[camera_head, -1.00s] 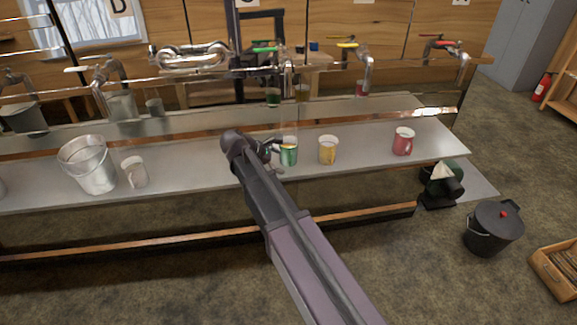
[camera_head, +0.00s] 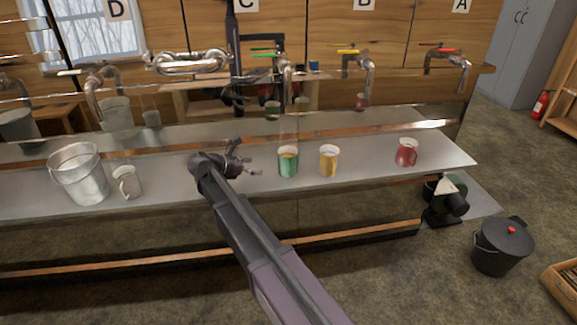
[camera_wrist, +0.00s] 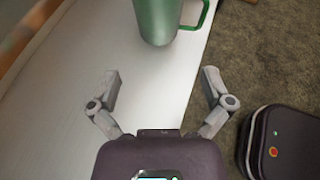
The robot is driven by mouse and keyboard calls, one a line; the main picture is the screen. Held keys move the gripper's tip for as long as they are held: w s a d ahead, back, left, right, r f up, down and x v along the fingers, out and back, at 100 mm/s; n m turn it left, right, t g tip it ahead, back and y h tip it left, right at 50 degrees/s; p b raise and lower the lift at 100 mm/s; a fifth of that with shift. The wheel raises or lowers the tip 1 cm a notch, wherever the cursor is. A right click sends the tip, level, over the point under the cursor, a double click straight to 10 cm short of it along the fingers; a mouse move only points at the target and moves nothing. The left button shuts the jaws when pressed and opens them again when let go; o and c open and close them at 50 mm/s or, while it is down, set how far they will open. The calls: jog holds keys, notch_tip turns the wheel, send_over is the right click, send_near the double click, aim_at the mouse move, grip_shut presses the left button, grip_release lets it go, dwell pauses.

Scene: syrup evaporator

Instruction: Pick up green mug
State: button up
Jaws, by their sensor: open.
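The green mug (camera_head: 288,163) stands upright on the metal shelf, left of a yellow mug (camera_head: 329,161). In the wrist view the green mug (camera_wrist: 165,20) is at the top, ahead of the fingers, with its handle to the right and its top cut off by the frame edge. My gripper (camera_head: 256,166) is left of the green mug in the head view, at about shelf height and apart from it. In the wrist view my gripper (camera_wrist: 162,85) has its two fingers spread, with nothing between them but the bare shelf surface behind.
The metal shelf (camera_head: 370,160) also holds a red mug (camera_head: 406,152), a white mug (camera_head: 127,183) and a metal bucket (camera_head: 78,175). Taps hang above, including a green-handled tap (camera_head: 286,75). A black lidded pot (camera_head: 503,246) stands on the floor at right.

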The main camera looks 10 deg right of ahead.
aim_at(280, 167)
jog(key=b+x, duration=0.3)
jog(key=x, duration=0.4)
jog(key=shift+f, duration=0.15)
jog(key=shift+w+d+f, duration=0.2)
jog(key=shift+w+d, duration=0.05)
jog(key=shift+d, duration=0.4)
jog(key=shift+b+x, duration=1.05)
jog(key=shift+x, duration=1.55)
jog(key=shift+w+r, duration=0.1)
jog(key=shift+w, duration=0.05)
jog(key=c, duration=1)
jog(key=shift+r+p, duration=0.4)
